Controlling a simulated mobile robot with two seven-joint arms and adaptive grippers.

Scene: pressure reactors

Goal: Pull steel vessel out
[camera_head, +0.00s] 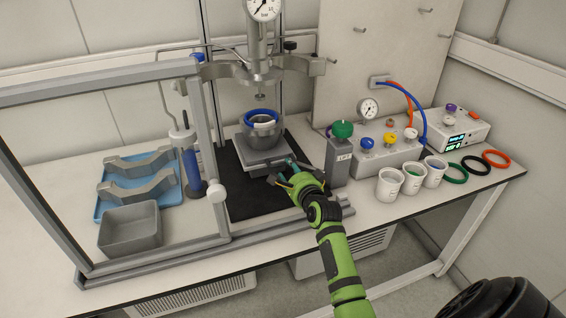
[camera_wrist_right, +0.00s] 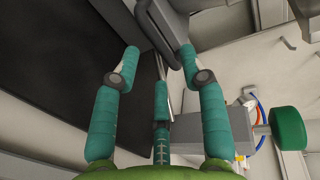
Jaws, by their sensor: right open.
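The steel vessel (camera_head: 262,131) with a blue ring on its rim sits on a grey block-like base (camera_head: 262,156), below the raised reactor head (camera_head: 260,73). My right gripper (camera_head: 282,176) reaches in from the front right, close to the front of the base. In the right wrist view its green fingers (camera_wrist_right: 160,62) are spread apart. The grey base (camera_wrist_right: 172,28) and a thin grey bar are beyond and between them; I cannot tell whether they touch. The vessel itself is not clearly seen in the wrist view. My left gripper is not in view.
A black mat (camera_head: 243,203) lies under the base. A metal frame (camera_head: 205,130) stands left and a rail runs in front. The grey box with a green knob (camera_head: 340,155) stands close to the right of my arm. White cups (camera_head: 389,184) are further right.

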